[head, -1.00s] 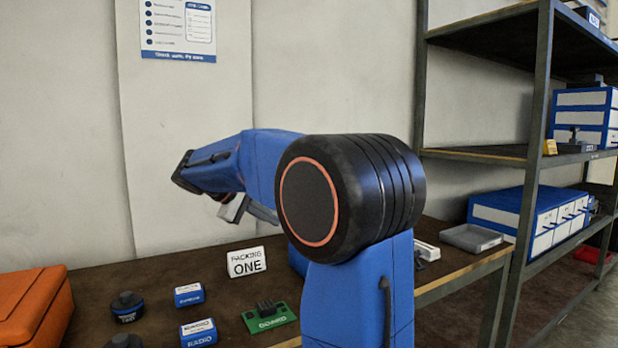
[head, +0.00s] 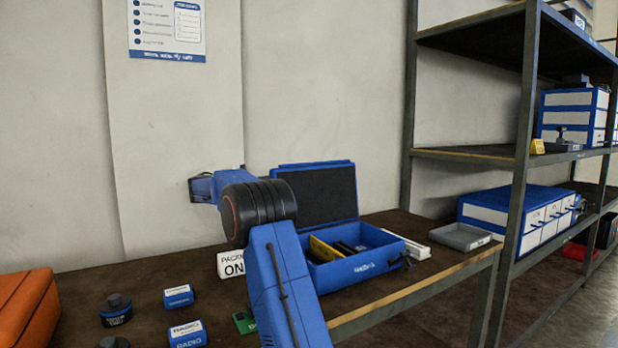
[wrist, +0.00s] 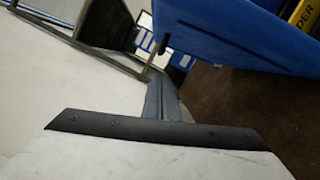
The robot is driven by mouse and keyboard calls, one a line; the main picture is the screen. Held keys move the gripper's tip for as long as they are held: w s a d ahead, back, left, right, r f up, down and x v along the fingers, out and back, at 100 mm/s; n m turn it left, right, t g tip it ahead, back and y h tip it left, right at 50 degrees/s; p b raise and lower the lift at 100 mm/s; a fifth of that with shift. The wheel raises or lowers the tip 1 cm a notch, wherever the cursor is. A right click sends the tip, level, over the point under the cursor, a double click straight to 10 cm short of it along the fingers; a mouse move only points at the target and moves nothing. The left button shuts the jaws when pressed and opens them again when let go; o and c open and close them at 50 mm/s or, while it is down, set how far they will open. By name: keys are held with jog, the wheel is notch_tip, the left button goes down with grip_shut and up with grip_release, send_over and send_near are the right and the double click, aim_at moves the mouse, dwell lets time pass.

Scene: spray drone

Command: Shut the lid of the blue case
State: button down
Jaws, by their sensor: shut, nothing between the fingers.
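The blue case (head: 350,275) stands on the bench right of my arm in the head view. Its lid (head: 322,195) is up, with its dark lining facing the front. A yellow item (head: 324,249) and dark items lie inside. In the wrist view a blue panel of the case, likely the lid (wrist: 235,38), fills the upper right, with the yellow item (wrist: 303,14) beyond it. My gripper (wrist: 155,130) shows large at the bottom there, shut and empty, apart from the blue panel.
Left on the bench are an orange case (head: 28,305), dark round pieces (head: 116,310), blue-and-white boxes (head: 179,296) and a partly hidden white sign (head: 231,264). A grey tray (head: 460,237) lies right of the blue case. A shelf rack (head: 520,130) stands at the right.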

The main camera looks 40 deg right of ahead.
jog(key=x, duration=1)
jog(key=shift+d+r, duration=0.2)
